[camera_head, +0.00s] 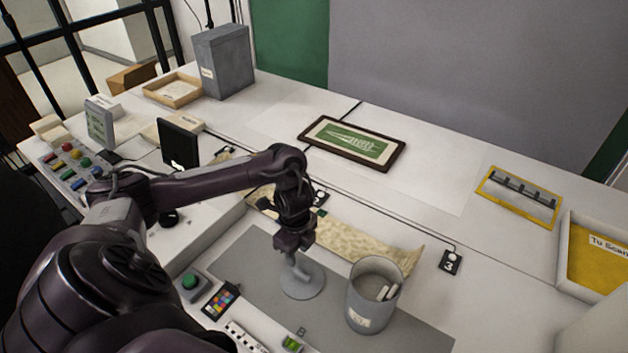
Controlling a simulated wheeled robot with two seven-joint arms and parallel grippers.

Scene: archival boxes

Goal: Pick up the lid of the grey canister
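The grey canister (370,312) stands open on the dark grey mat, with white pieces inside and a small label on its front. Its round grey lid (304,285) is to the left of it, apart from it, with an upright handle on top. The lid appears to rest flat on the mat. My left gripper (292,250) points down from above, with its fingertips at the top of the lid's handle. I cannot tell whether the fingers are closed on the handle. My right gripper is not in view.
A long aged paper strip (375,254) lies behind the lid and canister. A green push button (190,283) and a colour chart (221,300) are to the left. A framed green picture (353,143) lies farther back. The grey mat (410,325) has free room right of the canister.

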